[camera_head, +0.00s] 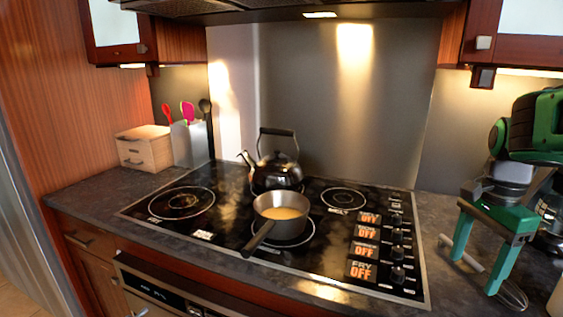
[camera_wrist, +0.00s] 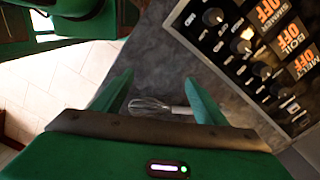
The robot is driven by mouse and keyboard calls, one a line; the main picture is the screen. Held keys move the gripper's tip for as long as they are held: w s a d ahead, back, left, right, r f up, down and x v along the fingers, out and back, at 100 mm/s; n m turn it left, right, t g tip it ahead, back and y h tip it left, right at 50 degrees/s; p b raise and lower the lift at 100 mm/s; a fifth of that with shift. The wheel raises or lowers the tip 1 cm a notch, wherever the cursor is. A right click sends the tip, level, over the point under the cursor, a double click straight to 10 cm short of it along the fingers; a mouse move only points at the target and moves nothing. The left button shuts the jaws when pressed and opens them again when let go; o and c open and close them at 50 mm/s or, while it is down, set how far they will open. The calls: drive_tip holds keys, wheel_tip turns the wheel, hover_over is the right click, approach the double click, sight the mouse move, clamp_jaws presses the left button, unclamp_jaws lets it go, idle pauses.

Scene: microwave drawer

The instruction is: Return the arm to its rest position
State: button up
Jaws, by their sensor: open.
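My gripper (camera_head: 478,262) is at the right of the head view, above the dark counter to the right of the cooktop. Its two green fingers point down and stand apart, with nothing between them. In the wrist view my gripper (camera_wrist: 160,92) also shows open. My green arm reaches in from the right edge.
The cooktop (camera_head: 330,270) holds a pan (camera_head: 281,216) with yellowish contents and a black kettle (camera_head: 277,172). A utensil holder (camera_head: 190,142) and a small wooden box (camera_head: 144,147) stand at the back left. Upper cabinets (camera_head: 515,40) hang above the counter. The wrist view shows a pale floor (camera_wrist: 60,80).

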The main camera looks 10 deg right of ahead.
drive_tip(key=s+a+f+n, duration=0.5)
drive_tip(key=s+n, duration=0.3)
drive_tip(key=n, duration=0.4)
drive_tip(key=shift+f, duration=0.3)
drive_tip(key=shift+w+f, duration=0.35)
drive_tip(key=shift+w, duration=0.35)
drive_tip(key=shift+s+r, duration=0.1)
drive_tip(key=shift+s, duration=0.05)
idle(0.4)
